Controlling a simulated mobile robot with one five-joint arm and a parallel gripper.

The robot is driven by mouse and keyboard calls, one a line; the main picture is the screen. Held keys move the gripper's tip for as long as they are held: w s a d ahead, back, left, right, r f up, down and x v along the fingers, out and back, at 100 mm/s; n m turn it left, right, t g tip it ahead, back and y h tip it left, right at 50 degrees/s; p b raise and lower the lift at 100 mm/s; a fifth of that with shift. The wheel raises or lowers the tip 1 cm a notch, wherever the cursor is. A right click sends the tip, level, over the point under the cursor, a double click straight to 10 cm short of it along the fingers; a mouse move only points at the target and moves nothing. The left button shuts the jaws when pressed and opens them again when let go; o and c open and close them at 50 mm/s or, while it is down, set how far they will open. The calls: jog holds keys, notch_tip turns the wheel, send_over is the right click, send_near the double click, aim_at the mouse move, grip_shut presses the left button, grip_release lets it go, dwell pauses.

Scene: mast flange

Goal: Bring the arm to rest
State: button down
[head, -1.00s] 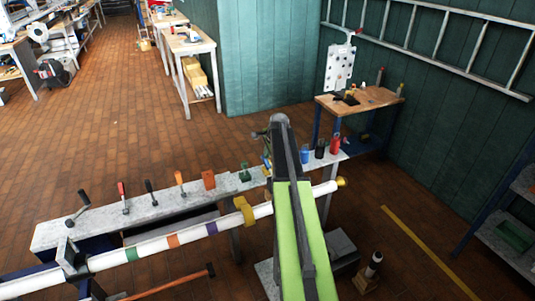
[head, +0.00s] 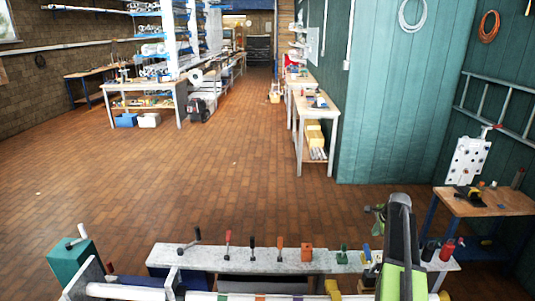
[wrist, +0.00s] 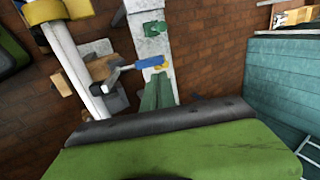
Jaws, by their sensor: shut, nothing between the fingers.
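My arm (head: 402,240), green and dark grey, stands folded up at the lower right of the head view, in front of the bench. My gripper (head: 375,211) shows in part as a small grey-green shape beside the arm's upper end. In the wrist view my gripper (wrist: 158,82) appears as two green fingers close together, shut and empty, over the bench strip. A blue-handled lever (wrist: 150,64) lies beyond the fingertips there. My arm's green and black link fills the bottom of the wrist view.
A narrow grey bench (head: 215,258) with several levers and small blocks runs along the front. A white pipe (wrist: 75,50) with a yellow collar (wrist: 50,38) lies beside it. A wooden side table (head: 490,202) stands at right by the green wall (head: 400,110). Open brick floor (head: 180,190) lies beyond.

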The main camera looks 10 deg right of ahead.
jog(key=w+a+n+y, duration=0.1)
jog(key=w+a+n, duration=0.3)
jog(key=a, duration=1.6)
jog(key=s+a+f+n+g, duration=0.1)
jog(key=s+a+n, duration=0.2)
jog(key=a, duration=1.1)
jog(key=s+a+f+n+g, duration=0.1)
jog(key=s+a+n+g, duration=0.1)
jog(key=s+a+n, duration=0.6)
jog(key=s+a+n+g, duration=0.1)
jog(key=s+n+g, duration=0.1)
jog(key=s+n, duration=0.3)
jog(key=s, duration=0.4)
jog(key=shift+s+f, duration=0.2)
jog(key=shift+s, duration=0.05)
